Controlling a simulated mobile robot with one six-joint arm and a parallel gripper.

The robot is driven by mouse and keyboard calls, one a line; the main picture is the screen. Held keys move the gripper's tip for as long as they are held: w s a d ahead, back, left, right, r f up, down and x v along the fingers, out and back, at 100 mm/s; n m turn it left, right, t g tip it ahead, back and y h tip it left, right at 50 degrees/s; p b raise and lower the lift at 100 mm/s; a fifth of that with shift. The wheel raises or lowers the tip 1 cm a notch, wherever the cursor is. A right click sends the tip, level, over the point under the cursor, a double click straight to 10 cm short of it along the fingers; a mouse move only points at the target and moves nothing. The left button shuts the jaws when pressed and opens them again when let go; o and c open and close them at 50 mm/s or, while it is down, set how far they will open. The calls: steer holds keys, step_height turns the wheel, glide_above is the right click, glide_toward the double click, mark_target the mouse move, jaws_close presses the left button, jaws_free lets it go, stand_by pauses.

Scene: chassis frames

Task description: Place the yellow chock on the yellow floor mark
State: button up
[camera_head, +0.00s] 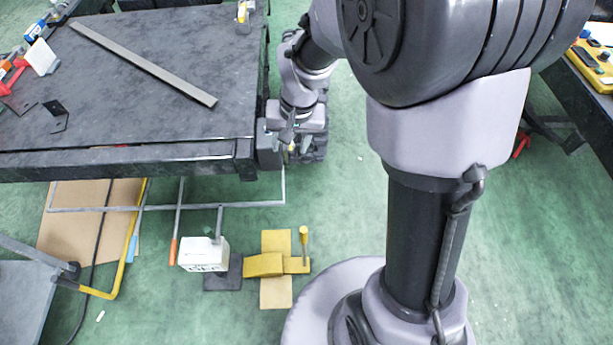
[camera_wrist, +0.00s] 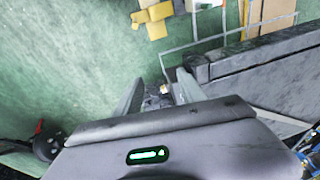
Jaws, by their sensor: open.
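The yellow chock (camera_head: 263,265) is a wedge-like block on the green floor, low in the head view. It lies across a flat yellow-tan floor mark (camera_head: 277,293), whose ends show above and below it. A short yellow post (camera_head: 303,240) stands at its right; I cannot tell whether it belongs to the chock. Yellow shapes show at the top of the wrist view, too small to tell apart. My gripper (camera_wrist: 160,92) is open, beside the dark table's corner and apart from the chock. In the head view its fingertips are hard to make out.
A white lettered block (camera_head: 203,254) stands left of the chock by a dark floor pad (camera_head: 224,275).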

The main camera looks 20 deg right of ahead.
steer(key=s+a+r+t, duration=0.1)
steer(key=s+r, duration=0.7)
steer(key=s, duration=0.1)
steer(key=s+a+r+t+y, duration=0.1)
steer(key=s+r+t, duration=0.1)
steer(key=s+r, duration=0.6)
steer(key=shift+s+a+t, duration=0.3)
steer(key=shift+s+a, duration=0.1)
steer(key=shift+s, duration=0.65)
